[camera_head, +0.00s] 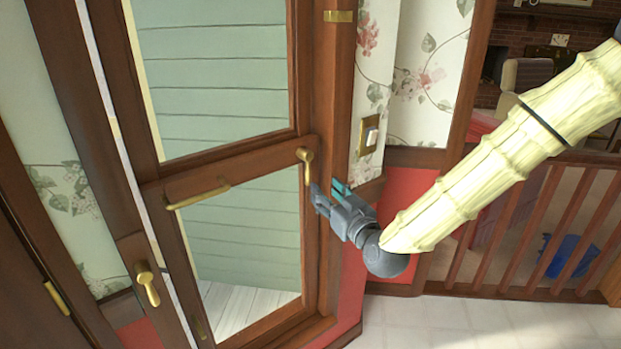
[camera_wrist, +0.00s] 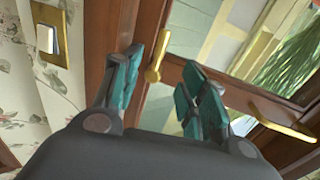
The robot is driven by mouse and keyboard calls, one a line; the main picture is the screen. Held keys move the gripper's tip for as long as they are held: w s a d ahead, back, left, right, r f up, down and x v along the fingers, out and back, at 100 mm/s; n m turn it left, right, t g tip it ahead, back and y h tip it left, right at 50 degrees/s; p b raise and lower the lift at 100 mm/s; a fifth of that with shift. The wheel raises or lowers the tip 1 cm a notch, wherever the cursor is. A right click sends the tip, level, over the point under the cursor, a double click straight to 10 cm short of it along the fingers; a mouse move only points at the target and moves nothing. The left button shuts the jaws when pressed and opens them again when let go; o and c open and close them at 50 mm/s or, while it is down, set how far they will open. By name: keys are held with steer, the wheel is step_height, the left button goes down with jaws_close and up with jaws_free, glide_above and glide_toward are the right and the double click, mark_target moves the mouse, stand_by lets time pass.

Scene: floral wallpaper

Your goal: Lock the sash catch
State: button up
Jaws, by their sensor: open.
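A small brass catch (camera_head: 306,162) sits on the right stile of the glazed wooden door, at the level of its middle rail. Its rounded knob is at the top and its lever points down, nearly upright. In the wrist view the catch (camera_wrist: 156,60) shows between my fingertips, beyond them. My gripper (camera_head: 324,192) is open, with grey fingers and teal pads, just right of the lever's lower end. In the wrist view my gripper (camera_wrist: 163,68) holds nothing. I cannot tell whether a finger touches the lever.
A brass bar handle (camera_head: 198,197) lies along the middle rail; another brass lever (camera_head: 148,288) is on the left frame. A light switch (camera_head: 369,134) is on the wall right of the door. A wooden railing (camera_head: 520,225) stands at right. The white floor is clear in front.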

mark_target(310, 176)
steer(key=p+x, duration=0.1)
steer(key=x, duration=0.8)
steer(key=shift+w+a+p, duration=0.15)
steer(key=shift+w+p, duration=0.15)
steer(key=shift+p, duration=0.1)
steer(key=shift+c, duration=0.3)
jaws_close()
